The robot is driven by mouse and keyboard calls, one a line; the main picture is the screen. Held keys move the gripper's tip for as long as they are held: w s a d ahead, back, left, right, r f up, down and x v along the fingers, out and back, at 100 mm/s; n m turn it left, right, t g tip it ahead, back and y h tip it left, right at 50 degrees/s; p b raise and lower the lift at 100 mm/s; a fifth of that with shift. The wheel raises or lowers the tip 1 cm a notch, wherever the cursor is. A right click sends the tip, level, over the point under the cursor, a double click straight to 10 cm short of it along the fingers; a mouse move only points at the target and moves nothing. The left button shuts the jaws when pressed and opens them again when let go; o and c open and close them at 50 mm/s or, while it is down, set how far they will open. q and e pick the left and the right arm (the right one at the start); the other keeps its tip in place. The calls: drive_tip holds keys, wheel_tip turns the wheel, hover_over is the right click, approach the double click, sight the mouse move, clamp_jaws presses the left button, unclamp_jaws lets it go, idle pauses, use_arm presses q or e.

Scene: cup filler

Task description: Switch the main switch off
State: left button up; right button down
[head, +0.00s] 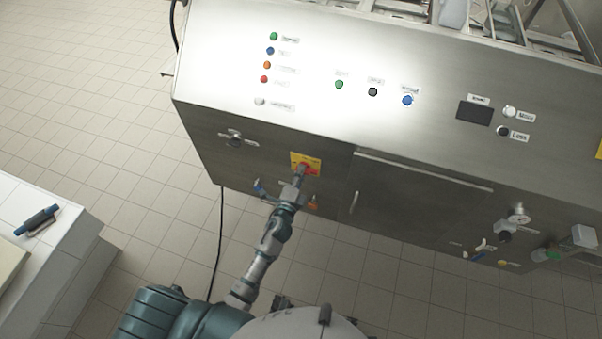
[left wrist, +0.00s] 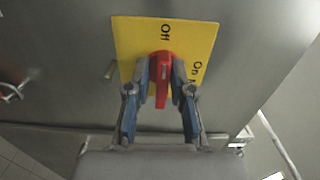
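The main switch is a red handle (left wrist: 162,75) on a yellow plate (left wrist: 205,42) on the machine's front. In the left wrist view the plate reads "Off" at the top and "On" at the right, and the handle's long part points down in the picture. In the head view the yellow plate (head: 297,157) is on the lower left panel, with the handle partly hidden by my left gripper (head: 303,174). In the left wrist view my left gripper (left wrist: 162,66) has one finger on each side of the handle, seemingly closed against it. My right gripper is not in view.
The steel machine (head: 330,45) carries several coloured buttons above the switch. A blue-handled valve (head: 261,188) is close to the left of my gripper. A black cable (head: 219,240) hangs to the tiled floor. A white counter (head: 70,232) with a blue-black tool stands at left.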

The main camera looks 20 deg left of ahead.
use_arm(q)
drive_tip(key=shift+o, duration=0.5)
drive_tip(key=s, duration=1.2)
drive_tip(key=shift+a, duration=0.2)
drive_tip(key=shift+w+f, duration=0.1)
drive_tip(key=s+a+f+n+g, duration=0.1)
drive_tip(key=s+f+n+g, duration=0.2)
drive_tip(key=f, duration=0.6)
drive_tip(key=s+a+f+n+g+y, duration=0.1)
drive_tip(key=s+f+n+g, duration=0.25)
drive_tip(key=f, duration=0.65)
drive_tip(key=s+a+f+n+g, duration=0.1)
drive_tip(key=s+f+n+g, duration=0.2)
drive_tip(key=f, duration=0.6)
drive_tip(key=s+a+f+n+g, duration=0.1)
drive_tip(key=s+f+n+g, duration=0.2)
drive_tip(key=s+f, duration=0.4)
drive_tip(key=s+a+f+n+g, duration=0.1)
drive_tip(key=s+f+n+g, duration=0.2)
drive_tip(key=s+f, duration=0.5)
drive_tip(key=s+g, duration=0.1)
drive_tip(key=s, duration=0.4)
drive_tip(key=shift+h, duration=0.3)
